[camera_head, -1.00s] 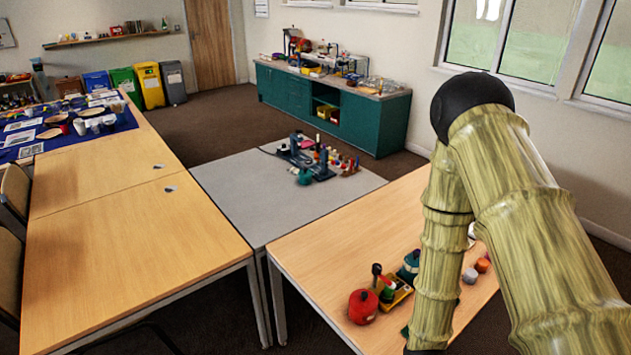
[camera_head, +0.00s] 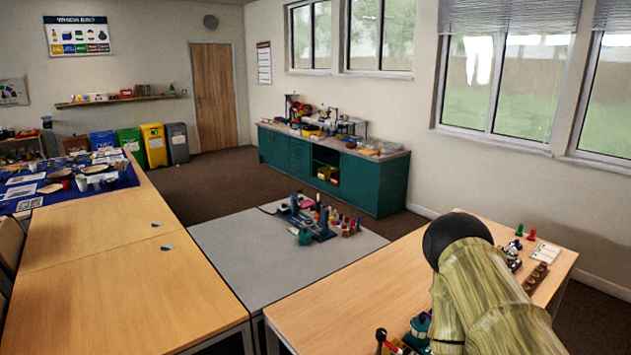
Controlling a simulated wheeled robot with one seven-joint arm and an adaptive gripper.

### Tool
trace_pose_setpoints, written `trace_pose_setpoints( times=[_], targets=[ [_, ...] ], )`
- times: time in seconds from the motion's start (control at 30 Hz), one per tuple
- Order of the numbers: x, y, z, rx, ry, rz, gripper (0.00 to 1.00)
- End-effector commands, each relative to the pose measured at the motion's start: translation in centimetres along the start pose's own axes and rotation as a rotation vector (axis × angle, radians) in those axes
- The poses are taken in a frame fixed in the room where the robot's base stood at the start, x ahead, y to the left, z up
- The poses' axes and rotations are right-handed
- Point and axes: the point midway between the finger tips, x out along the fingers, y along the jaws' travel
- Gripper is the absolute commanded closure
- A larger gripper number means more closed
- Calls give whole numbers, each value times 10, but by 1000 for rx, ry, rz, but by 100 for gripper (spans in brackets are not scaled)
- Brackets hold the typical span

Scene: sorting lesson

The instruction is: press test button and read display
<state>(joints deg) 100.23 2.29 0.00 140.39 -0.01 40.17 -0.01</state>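I cannot make out a test button or a display in the head view; things are too small or cut off to tell. A dark blue-grey apparatus (camera_head: 318,224) stands on the grey table (camera_head: 245,265), with several small coloured pieces (camera_head: 343,222) beside it. A teal object (camera_head: 419,325) is on the near wooden table (camera_head: 350,295), partly cut off by the lower edge and next to my arm. A dark-knobbed stick (camera_head: 381,337) stands just left of it. My arm shows at the lower right, but my gripper is out of the picture.
The near table's right end holds a brown block with holes (camera_head: 536,277), a white card (camera_head: 545,252) and small red and green pieces. My arm hides part of this table. Long wooden tables (camera_head: 130,290) stand at left, a teal cabinet (camera_head: 368,183) and coloured bins (camera_head: 153,145) behind.

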Motion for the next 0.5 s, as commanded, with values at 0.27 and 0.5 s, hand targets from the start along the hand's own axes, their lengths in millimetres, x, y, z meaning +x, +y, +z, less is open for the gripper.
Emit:
trace_pose_setpoints(
  times=[0.27, 0.5],
  targets=[
    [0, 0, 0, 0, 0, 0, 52],
    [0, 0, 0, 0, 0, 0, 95]
  ],
)
